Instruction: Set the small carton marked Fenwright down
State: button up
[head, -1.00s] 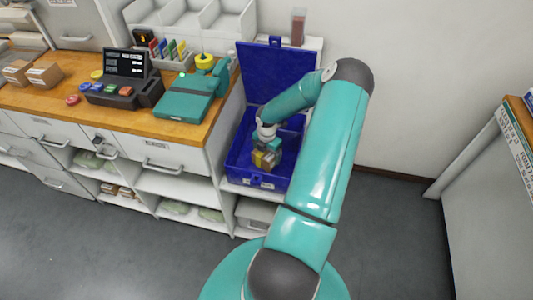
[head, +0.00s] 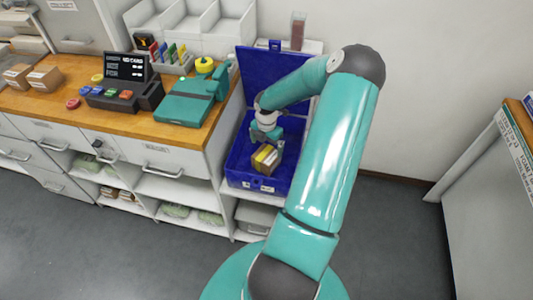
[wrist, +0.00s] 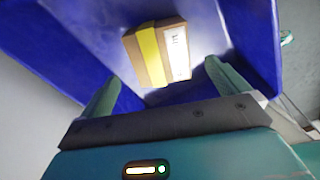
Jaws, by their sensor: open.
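The small carton (head: 266,158) is brown with a yellow band and a white label, and it sits inside the open blue box (head: 237,170). In the wrist view the carton (wrist: 150,55) lies beyond my fingertips, with its label too blurred to read. My gripper (head: 265,136) is above and behind the carton, inside the box's opening. In the wrist view my gripper's fingers (wrist: 160,92) are spread wide with nothing between them, and the carton is apart from them. The carton's underside is hidden.
The blue box's raised lid (head: 262,70) stands behind it. To the left, a wooden counter (head: 125,125) holds a dark till (head: 125,85), a teal device (head: 190,100) and brown cartons (head: 45,77). A grey cabinet (head: 490,200) stands at the right. The floor between is clear.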

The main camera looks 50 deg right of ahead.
aim_at(267, 154)
jog(key=w+a+r+m+h, duration=0.2)
jog(key=a+r+m, duration=0.3)
jog(key=a+r, duration=0.7)
jog(key=w+a+r+m+h, duration=0.2)
jog(key=a+r+m, duration=0.2)
jog(key=a+r, duration=0.85)
jog(key=s+a+r+m+t+y, duration=0.2)
jog(key=s+a+r+m, duration=0.2)
jog(key=a, duration=0.4)
jog(key=s+a+r+m+t+y, duration=0.2)
jog(key=s+a+r+m+t, duration=0.1)
jog(key=s+a+r+m, duration=0.2)
jog(key=shift+s+a+r+t, duration=0.3)
jog(key=shift+s+a+r, duration=0.95)
jog(key=shift+a+r, duration=0.65)
jog(key=shift+a+f, duration=0.1)
jog(key=shift+f, duration=0.05)
